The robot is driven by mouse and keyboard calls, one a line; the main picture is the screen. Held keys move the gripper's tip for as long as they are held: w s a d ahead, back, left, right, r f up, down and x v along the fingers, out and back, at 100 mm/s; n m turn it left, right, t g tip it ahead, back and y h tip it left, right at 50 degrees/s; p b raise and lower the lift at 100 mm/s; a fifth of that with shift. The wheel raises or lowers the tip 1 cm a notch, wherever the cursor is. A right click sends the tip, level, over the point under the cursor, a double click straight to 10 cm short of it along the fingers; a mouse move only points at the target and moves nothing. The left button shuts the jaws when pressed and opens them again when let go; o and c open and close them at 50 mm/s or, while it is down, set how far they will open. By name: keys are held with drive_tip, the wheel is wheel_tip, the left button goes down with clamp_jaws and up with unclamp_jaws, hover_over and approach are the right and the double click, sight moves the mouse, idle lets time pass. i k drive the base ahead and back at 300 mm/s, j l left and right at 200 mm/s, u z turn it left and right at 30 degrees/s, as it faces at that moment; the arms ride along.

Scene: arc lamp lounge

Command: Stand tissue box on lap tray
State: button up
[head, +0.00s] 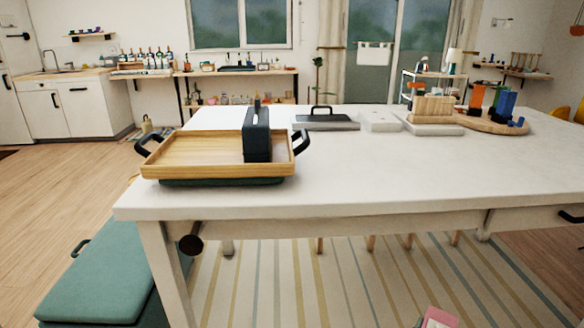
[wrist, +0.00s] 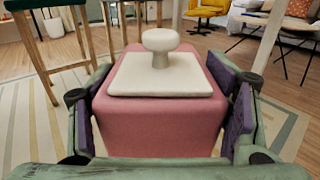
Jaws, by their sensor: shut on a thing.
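The pink box (wrist: 160,128), which I take to be the tissue box, has a white top plate and a mushroom-shaped knob. My gripper (wrist: 163,118) is shut on its two sides, with a purple-lined finger against each side in the wrist view. In the head view only a corner of the pink box (head: 440,314) shows at the bottom edge, low in front of the table. The lap tray (head: 205,157) is wooden with black handles and a dark green base, and lies on the table's left part. A dark upright block (head: 257,136) stands on its right side.
The white table (head: 380,180) has clear room right of the tray. Behind stand a grey tray with a black handle (head: 327,120), white boxes (head: 381,121), a wooden rack (head: 434,107) and a round board (head: 495,125). A green bench (head: 95,270) is at lower left.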

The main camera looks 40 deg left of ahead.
sight(196, 157)
drive_tip(key=k+j, duration=0.1)
drive_tip(key=j, duration=0.3)
drive_tip(key=k+j+z, duration=0.15)
drive_tip(key=j, duration=0.3)
drive_tip(key=k+j, duration=0.15)
drive_tip(key=j, duration=0.25)
drive_tip(key=k+j+z, duration=0.15)
drive_tip(key=j, duration=0.25)
drive_tip(key=k+j, duration=0.15)
drive_tip(key=j, duration=0.2)
drive_tip(key=k+j+z, duration=0.1)
drive_tip(key=j, duration=0.3)
drive_tip(key=k+j+z, duration=0.1)
drive_tip(key=k+j, duration=0.15)
drive_tip(key=j, duration=0.1)
